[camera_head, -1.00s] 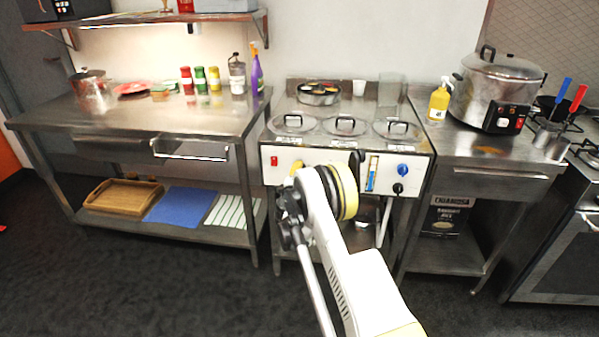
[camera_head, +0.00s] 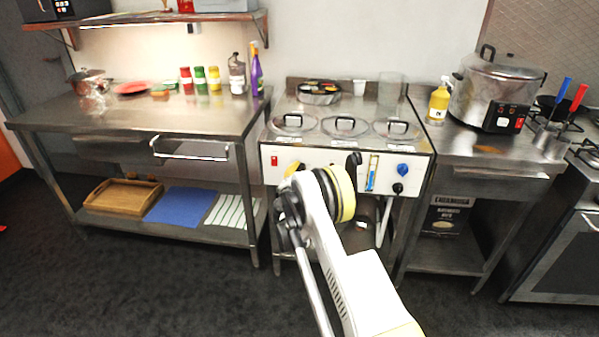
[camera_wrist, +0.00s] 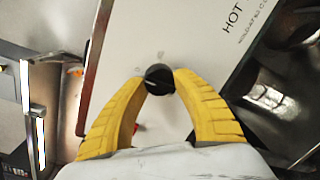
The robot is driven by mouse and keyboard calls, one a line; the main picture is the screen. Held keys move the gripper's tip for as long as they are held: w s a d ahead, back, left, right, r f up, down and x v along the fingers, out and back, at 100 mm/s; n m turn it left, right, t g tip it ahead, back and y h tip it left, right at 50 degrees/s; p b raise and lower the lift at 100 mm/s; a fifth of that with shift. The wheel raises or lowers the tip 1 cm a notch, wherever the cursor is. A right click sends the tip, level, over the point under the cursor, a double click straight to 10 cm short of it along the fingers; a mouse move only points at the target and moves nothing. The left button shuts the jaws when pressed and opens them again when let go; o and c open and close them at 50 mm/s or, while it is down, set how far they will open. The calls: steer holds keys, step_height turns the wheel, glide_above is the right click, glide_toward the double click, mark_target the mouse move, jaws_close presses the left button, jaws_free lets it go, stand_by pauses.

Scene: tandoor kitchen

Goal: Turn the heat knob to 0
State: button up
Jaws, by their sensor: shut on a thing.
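The small round black knob (camera_wrist: 159,78) stands on the white front panel (camera_wrist: 155,35) of the warmer in the wrist view. My gripper (camera_wrist: 160,80) has its two yellow fingers closed on either side of this knob, their tips touching it. A thin mark runs across the knob's face, but I cannot read its setting. In the head view my arm hides the gripped knob; only a bit of yellow finger (camera_head: 291,169) shows near the red switch (camera_head: 274,161).
On the same panel, to the right, are a blue knob (camera_head: 403,168) and a lower black knob (camera_head: 397,188). Lidded wells top the warmer (camera_head: 345,126). A steel table (camera_head: 130,118) stands left and a large pot (camera_head: 495,90) right. The floor in front is clear.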

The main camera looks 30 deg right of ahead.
steer(key=o, duration=1.2)
steer(key=v, duration=1.2)
steer(key=shift+a+f, duration=0.1)
